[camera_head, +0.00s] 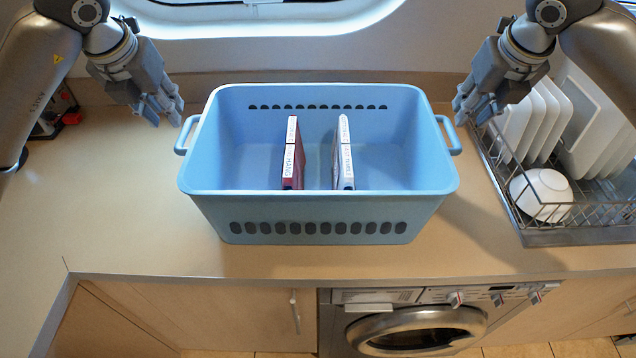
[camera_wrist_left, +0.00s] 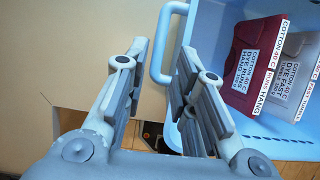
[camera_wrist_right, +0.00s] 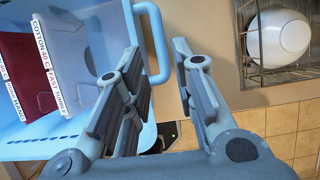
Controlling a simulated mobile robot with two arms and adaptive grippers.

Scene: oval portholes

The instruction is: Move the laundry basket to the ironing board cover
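The light blue laundry basket (camera_head: 320,210) stands upright on the beige counter. It holds a dark red item (camera_head: 293,160) and a white-grey item (camera_head: 343,155), both with printed labels. My left gripper (camera_head: 163,110) is open and empty, above and beside the basket's left handle (camera_head: 183,137). In the left wrist view that handle (camera_wrist_left: 158,50) shows between the finger tips, apart from them. My right gripper (camera_head: 468,110) is open and empty near the right handle (camera_head: 450,135). In the right wrist view that handle (camera_wrist_right: 158,45) shows between the finger tips. I cannot make out an ironing board cover.
A wire dish rack (camera_head: 530,232) with white plates (camera_head: 543,120) and a white bowl (camera_head: 541,195) stands close on the right. A washing machine (camera_head: 420,325) is below the counter's front edge. The counter (camera_head: 115,215) is clear left of the basket. A wall with a porthole is behind.

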